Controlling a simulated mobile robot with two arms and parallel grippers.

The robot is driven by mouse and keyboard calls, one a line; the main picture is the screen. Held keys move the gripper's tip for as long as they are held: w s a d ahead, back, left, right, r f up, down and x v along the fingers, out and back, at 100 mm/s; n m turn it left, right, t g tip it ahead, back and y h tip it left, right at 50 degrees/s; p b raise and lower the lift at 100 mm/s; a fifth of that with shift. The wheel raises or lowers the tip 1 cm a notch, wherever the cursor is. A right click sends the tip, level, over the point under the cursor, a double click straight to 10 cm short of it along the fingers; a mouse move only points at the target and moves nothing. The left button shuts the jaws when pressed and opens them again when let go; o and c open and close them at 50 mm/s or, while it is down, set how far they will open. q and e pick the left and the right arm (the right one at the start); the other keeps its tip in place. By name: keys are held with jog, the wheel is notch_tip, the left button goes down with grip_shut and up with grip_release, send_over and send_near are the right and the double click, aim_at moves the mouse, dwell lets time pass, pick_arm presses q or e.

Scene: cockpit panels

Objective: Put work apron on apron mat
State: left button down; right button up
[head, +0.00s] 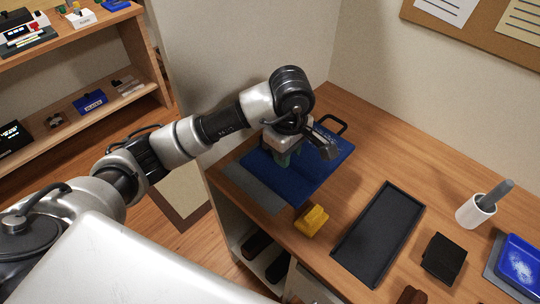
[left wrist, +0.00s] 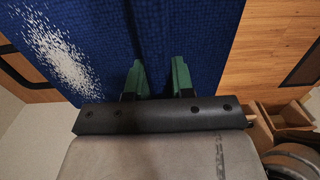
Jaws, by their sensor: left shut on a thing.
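The blue work apron (head: 312,180) lies spread at the back left of the bench, with a black loop at its far end. In the left wrist view the blue cloth (left wrist: 210,30) has a white speckled patch. A grey mat (head: 255,188) shows as a strip along the apron's left side; the apron hides any part beneath it. My left gripper (head: 284,158) is low over the apron, pointing down. Its green fingers (left wrist: 158,70) are shut on the apron, with a gap between them; the gripped part is mostly hidden. My right gripper is not in view.
A yellow object (head: 312,220), a black tray (head: 378,235), a black block (head: 444,258) and a white cup (head: 476,210) stand on the bench. A blue speckled item (head: 520,264) lies at far right. Shelves (head: 85,85) stand at left. Walls border the bench behind.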

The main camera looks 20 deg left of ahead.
pick_arm(q)
jog(key=a+f, duration=0.1)
jog(key=a, duration=0.1)
jog(key=w+a+f, duration=0.1)
jog(key=a, duration=0.1)
jog(key=a+f, duration=0.1)
jog(key=shift+w+a+f+p, duration=0.35)
jog(key=shift+w+a, duration=0.05)
notch_tip(320, 180, down, 4)
jog(key=shift+r+p, duration=0.1)
jog(key=shift+p, duration=0.2)
jog(key=shift+f, duration=0.25)
jog(key=c, duration=1)
grip_release()
jog(key=shift+o, duration=0.2)
notch_tip(320, 180, up, 11)
jog(key=p, duration=0.6)
jog(key=shift+r, duration=0.1)
jog(key=shift+r+p, duration=0.3)
jog(key=shift+r, duration=0.3)
